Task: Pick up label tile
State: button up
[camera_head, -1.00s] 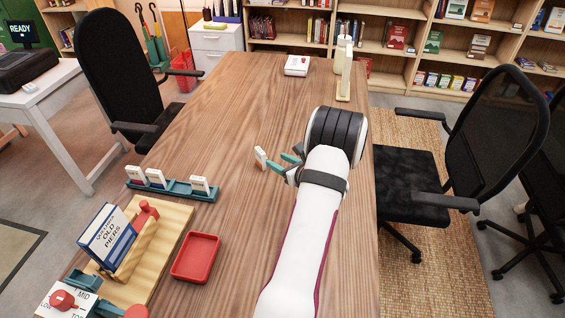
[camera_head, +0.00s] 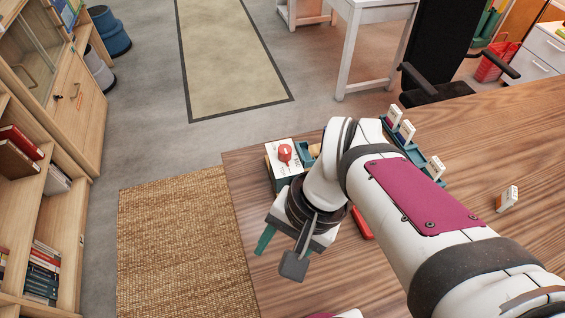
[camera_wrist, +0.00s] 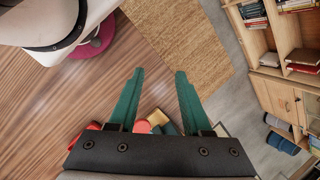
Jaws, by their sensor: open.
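A small white label tile (camera_head: 507,198) with an orange-marked face stands alone on the wooden table at the right of the head view. Other tiles (camera_head: 433,167) stand in a teal rack (camera_head: 427,163) left of it. My gripper (camera_head: 280,256) is open and empty over the table's near-left end, well away from the lone tile. In the wrist view, its two teal fingers (camera_wrist: 159,78) are spread with nothing between them. The lone tile does not show in the wrist view.
A white block with a red knob (camera_head: 285,153) sits beside my gripper. A red tray (camera_head: 361,223) is mostly hidden behind my arm. The woven rug (camera_head: 180,250) and bookshelves (camera_head: 35,200) lie left of the table. The table around the lone tile is clear.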

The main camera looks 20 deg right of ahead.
jog(key=s+n, duration=0.1)
jog(key=s+n+h, duration=0.1)
jog(key=s+d+n+h, duration=0.1)
jog(key=shift+s+f, duration=0.2)
jog(key=shift+f, duration=0.05)
